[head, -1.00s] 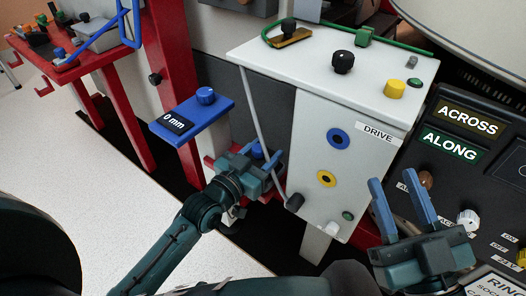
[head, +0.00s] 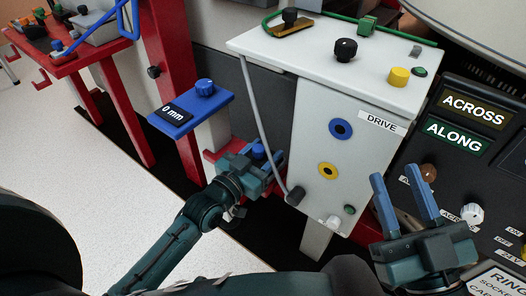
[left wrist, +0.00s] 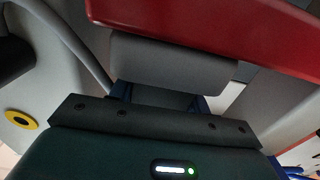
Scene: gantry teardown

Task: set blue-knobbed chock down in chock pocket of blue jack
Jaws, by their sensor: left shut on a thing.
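My left gripper (head: 268,160) is low, between the red post and the white cabinet, shut on the blue-knobbed chock. The chock's blue knob (head: 258,151) shows between the fingers; its body is mostly hidden in the head view. In the left wrist view a grey block (left wrist: 170,64), apparently the chock's body, lies in front of the gripper, close to a red beam (left wrist: 215,25). The blue jack (head: 190,112), with a "0 mm" display and a blue knob, is up and left of the gripper. I cannot make out its chock pocket. My right gripper (head: 396,180) is open and empty.
The white cabinet (head: 304,140) marked "DRIVE" stands just right of my left gripper, with a grey cable (head: 265,125) hanging beside it. A red post (head: 172,60) stands behind the jack. A dark control panel (head: 470,180) is at the right. Pale floor (head: 80,190) is open at left.

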